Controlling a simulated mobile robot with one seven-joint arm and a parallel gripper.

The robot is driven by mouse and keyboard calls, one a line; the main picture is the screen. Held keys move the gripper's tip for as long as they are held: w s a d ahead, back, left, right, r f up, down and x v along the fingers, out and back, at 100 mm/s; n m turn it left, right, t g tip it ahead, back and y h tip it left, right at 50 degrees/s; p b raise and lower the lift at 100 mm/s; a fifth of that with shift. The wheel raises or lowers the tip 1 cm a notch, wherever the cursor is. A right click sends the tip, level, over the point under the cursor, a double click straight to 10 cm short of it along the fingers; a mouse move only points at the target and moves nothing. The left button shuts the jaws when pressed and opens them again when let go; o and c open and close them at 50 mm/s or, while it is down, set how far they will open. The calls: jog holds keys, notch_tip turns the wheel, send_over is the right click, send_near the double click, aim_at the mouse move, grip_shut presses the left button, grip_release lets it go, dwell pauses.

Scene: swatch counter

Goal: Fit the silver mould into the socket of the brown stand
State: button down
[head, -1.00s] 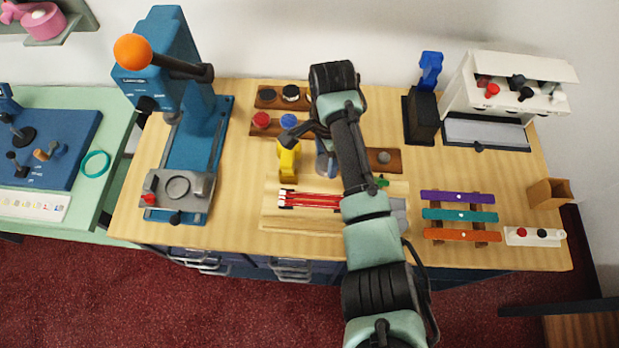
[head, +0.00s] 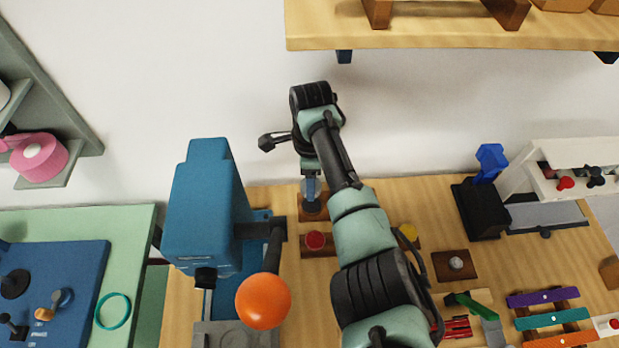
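My gripper (head: 311,192) points down over the brown stand (head: 303,215) at the back of the counter, left of the middle. A dark grey round piece shows right under its fingertips. I cannot tell whether the fingers are closed on it, as they are small and partly hidden by the wrist. Another small brown stand (head: 440,272) lies right of my arm, with a round silver piece (head: 456,263) at its middle. I cannot tell for sure whether this is the silver mould. A third brown stand (head: 312,253) carries a red disc (head: 315,240); my arm hides its right part.
A blue press (head: 210,215) with an orange-knobbed lever (head: 263,300) stands close left of my gripper. A wooden shelf (head: 450,30) hangs above. A black block with a blue top (head: 480,205) and a white rack (head: 575,175) stand right.

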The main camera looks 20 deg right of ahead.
jog(key=shift+s+d+f+b, duration=0.2)
jog(key=shift+f+b, duration=0.5)
jog(key=shift+f, duration=0.05)
notch_tip(320, 180, down, 4)
jog(key=b, duration=0.3)
jog(key=shift+w+r+b, duration=0.1)
jog(key=shift+r+b, duration=0.05)
jog(key=shift+b, duration=0.2)
jog(key=shift+a+f+b, duration=0.1)
jog(key=shift+f+b, duration=0.25)
jog(key=shift+f, duration=0.25)
dwell(0.5)
jog(key=shift+c, duration=0.4)
grip_release()
jog(key=shift+r, duration=0.1)
notch_tip(320, 180, up, 13)
jog(key=shift+f, duration=0.1)
dwell(0.4)
